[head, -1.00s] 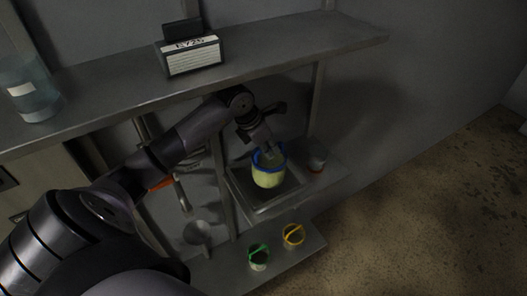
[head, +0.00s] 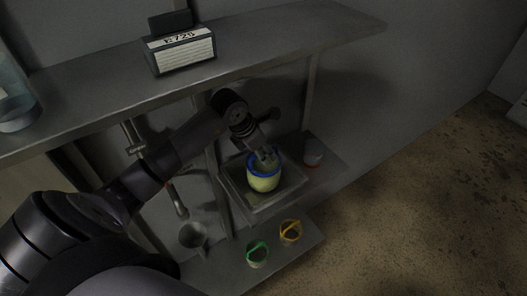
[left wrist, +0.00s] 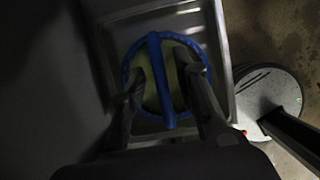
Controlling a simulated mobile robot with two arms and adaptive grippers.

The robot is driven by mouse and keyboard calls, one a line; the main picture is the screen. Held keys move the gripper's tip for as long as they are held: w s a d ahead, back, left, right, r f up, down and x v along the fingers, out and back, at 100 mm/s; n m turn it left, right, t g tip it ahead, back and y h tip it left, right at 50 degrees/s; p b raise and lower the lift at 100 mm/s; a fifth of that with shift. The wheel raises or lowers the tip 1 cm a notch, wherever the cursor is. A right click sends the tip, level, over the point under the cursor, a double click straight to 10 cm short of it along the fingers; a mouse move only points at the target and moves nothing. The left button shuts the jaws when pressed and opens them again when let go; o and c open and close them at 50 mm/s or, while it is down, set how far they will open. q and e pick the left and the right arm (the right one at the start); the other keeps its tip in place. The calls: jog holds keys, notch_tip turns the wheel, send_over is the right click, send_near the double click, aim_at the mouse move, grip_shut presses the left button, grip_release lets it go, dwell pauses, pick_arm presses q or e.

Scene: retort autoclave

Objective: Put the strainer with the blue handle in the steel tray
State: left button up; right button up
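The strainer with the blue handle (head: 264,181) is a pale yellow cup with a blue rim. It stands upright in the steel tray (head: 268,207), seemingly on its floor. In the left wrist view its blue handle (left wrist: 161,80) crosses the round opening, and the tray rim (left wrist: 222,40) shows around it. My left gripper (head: 267,158) reaches down into the top of the strainer. In the left wrist view its fingers (left wrist: 161,85) are spread on either side of the handle, with gaps between. My right gripper is in neither view.
A green-handled strainer (head: 257,257) and a yellow-handled one (head: 290,233) stand on the lower shelf. The upper shelf (head: 270,43) holds a label sign (head: 183,54) and a clear jar (head: 14,105). A metal funnel-like cup (head: 193,236) is at left.

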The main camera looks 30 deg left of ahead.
pick_arm(q)
jog(key=shift+s+r, duration=0.1)
jog(key=shift+r, duration=0.2)
jog(key=b+v, duration=0.2)
jog(key=v, duration=0.4)
jog(key=shift+s+r, duration=0.25)
jog(key=shift+r, duration=0.2)
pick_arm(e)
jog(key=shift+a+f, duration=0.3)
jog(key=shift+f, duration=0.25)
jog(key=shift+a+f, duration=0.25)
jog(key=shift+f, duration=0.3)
